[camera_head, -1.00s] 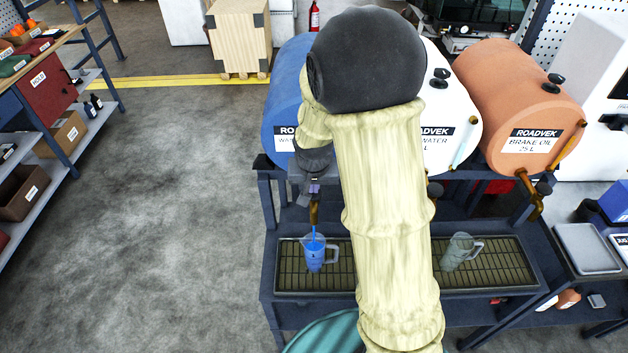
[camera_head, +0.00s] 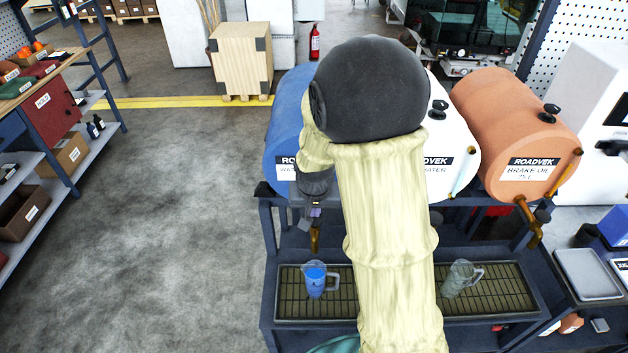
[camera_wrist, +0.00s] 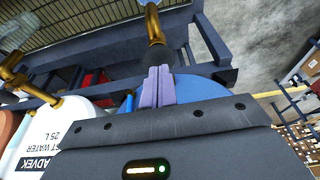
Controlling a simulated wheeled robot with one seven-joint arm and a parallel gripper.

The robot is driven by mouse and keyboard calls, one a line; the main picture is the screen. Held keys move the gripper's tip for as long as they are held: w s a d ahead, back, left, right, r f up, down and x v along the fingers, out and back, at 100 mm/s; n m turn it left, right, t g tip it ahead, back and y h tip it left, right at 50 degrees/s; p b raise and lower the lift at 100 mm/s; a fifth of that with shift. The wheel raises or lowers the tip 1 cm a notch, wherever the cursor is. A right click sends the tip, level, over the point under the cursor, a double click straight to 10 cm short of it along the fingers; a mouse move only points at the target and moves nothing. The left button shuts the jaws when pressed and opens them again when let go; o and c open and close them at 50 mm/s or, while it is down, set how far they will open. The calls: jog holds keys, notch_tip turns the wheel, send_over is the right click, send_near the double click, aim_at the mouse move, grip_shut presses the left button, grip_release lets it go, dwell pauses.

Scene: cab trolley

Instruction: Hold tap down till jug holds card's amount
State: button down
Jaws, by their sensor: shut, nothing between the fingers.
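My gripper (camera_head: 315,212) is shut and empty, with its purple fingertips by the tap below the blue drum (camera_head: 286,135). In the wrist view the closed fingers (camera_wrist: 158,88) are right at the tap's dark knob (camera_wrist: 156,60); I cannot tell whether they touch it. The brass tap spout (camera_head: 314,240) points down above a clear jug (camera_head: 317,280) that holds blue liquid. No stream shows between spout and jug. The jug stands upright on the left drip grating. Its level marks are too small to read. I see no readable card.
A second clear jug (camera_head: 460,279) stands on the right grating (camera_head: 500,290). A white drum (camera_head: 456,125) and an orange brake oil drum (camera_head: 517,130) stand to the right on the trolley. A grey tray (camera_head: 587,274) lies further right. The floor at left is clear.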

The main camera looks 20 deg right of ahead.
notch_tip(320, 180, up, 2)
jog(key=shift+r+p, duration=0.1)
jog(key=shift+p, duration=0.25)
jog(key=shift+s+a+r+b, duration=0.1)
jog(key=shift+r+b, duration=0.05)
jog(key=shift+b, duration=0.45)
jog(key=b+v, duration=0.2)
jog(key=v, duration=0.7)
jog(key=shift+s+r, duration=0.1)
jog(key=s+d+f+n+b, duration=0.1)
jog(key=s+f+n+b, duration=0.2)
jog(key=s+f, duration=0.8)
jog(key=shift+s+d+f+g+y+b, duration=0.35)
jog(key=shift+f+b, duration=0.2)
jog(key=shift+f, duration=0.35)
